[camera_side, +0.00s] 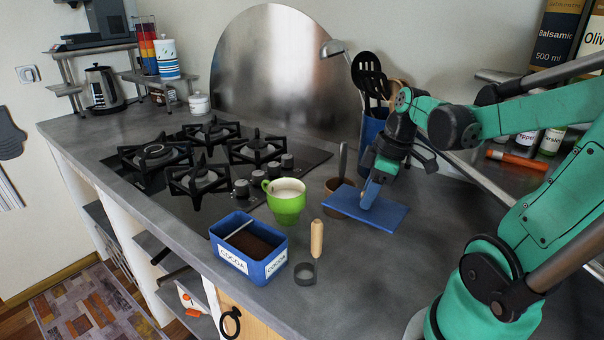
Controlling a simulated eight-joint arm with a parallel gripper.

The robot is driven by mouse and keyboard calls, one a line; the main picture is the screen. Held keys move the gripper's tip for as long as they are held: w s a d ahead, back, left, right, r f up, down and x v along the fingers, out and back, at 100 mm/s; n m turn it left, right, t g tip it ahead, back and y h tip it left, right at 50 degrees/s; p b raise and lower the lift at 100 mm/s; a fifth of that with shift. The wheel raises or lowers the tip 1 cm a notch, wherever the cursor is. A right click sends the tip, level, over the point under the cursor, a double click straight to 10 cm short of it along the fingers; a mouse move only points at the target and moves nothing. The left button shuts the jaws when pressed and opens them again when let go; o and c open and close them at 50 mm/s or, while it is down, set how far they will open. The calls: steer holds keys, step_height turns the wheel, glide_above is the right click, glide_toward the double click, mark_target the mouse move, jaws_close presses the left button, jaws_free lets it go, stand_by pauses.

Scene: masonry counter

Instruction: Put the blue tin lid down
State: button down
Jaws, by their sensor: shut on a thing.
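The blue tin lid (386,214) is a flat blue rectangle, roughly level, right of the green mug and the wooden-handled tool. My gripper (372,187) points down over its middle and is shut on it; the fingertips are partly hidden. I cannot tell whether the lid touches the counter (350,265) or hangs just above it. The open blue cocoa tin (236,264) stands to the left near the front edge, with brown powder and a pale, flat strip inside.
A green mug (286,205) stands behind the tin. A blue utensil holder (370,130) stands behind. The front right counter is clear.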

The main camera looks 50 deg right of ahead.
mark_target(380, 206)
steer(key=shift+f, duration=5.1)
steer(key=c, duration=0.6)
jaws_free()
steer(key=shift+c, duration=0.2)
steer(key=shift+r, duration=0.15)
steer(key=shift+v, duration=5.85)
steer(key=w+a+m+t, duration=0.2)
steer(key=w+a, duration=0.2)
steer(key=a, duration=0.3)
steer(key=w+a+r+m+t+h, duration=0.1)
steer(key=w+a+m+t, duration=0.1)
steer(key=w+a, duration=0.2)
steer(key=a, duration=0.3)
steer(key=shift+a, duration=0.2)
